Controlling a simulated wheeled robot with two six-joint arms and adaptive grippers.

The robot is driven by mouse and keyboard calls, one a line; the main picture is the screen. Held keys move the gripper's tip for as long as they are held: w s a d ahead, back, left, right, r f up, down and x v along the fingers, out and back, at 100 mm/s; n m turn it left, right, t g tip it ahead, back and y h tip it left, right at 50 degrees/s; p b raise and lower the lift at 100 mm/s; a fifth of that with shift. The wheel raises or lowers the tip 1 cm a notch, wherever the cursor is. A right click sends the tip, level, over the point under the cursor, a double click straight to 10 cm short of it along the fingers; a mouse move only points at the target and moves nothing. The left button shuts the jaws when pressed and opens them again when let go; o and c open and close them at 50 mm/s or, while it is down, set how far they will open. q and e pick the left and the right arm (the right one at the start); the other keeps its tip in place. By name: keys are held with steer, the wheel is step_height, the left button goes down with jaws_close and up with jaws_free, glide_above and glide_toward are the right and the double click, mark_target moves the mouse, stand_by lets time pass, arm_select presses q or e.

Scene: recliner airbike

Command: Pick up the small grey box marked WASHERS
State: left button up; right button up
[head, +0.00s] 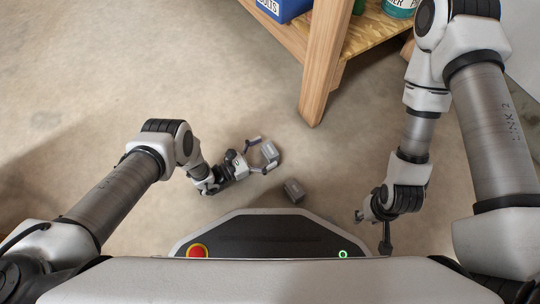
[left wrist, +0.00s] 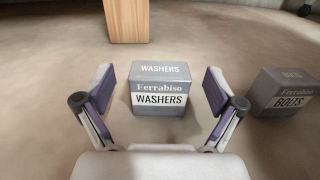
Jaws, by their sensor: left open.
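The small grey box marked WASHERS (left wrist: 160,98) stands upright on the floor in the middle of the left wrist view, its label facing my gripper. In the head view the same box (head: 271,152) is at the fingers of my left gripper (head: 264,157). The left gripper is open, with one purple-padded finger on each side of the box. In the left wrist view a gap shows between each finger and the box. My right gripper (head: 371,222) is low at the right in the head view, away from the box; its jaw opening is unclear.
A similar grey box marked BOLTS (left wrist: 285,93) stands on the floor to the right; it also shows in the head view (head: 293,190). A wooden table leg (head: 325,65) rises beyond the boxes. A blue bin (head: 283,8) is at the top. Floor at left is clear.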

arm_select(q)
steer(key=shift+w+d+f, duration=0.15)
steer(key=shift+w+d, duration=0.1)
steer(key=shift+d, duration=0.25)
arm_select(e)
steer(key=shift+w+f, duration=0.15)
steer(key=shift+f, duration=0.15)
arm_select(q)
steer(key=c, duration=1.3)
steer(key=shift+r, duration=0.25)
arm_select(e)
steer(key=shift+r, duration=0.1)
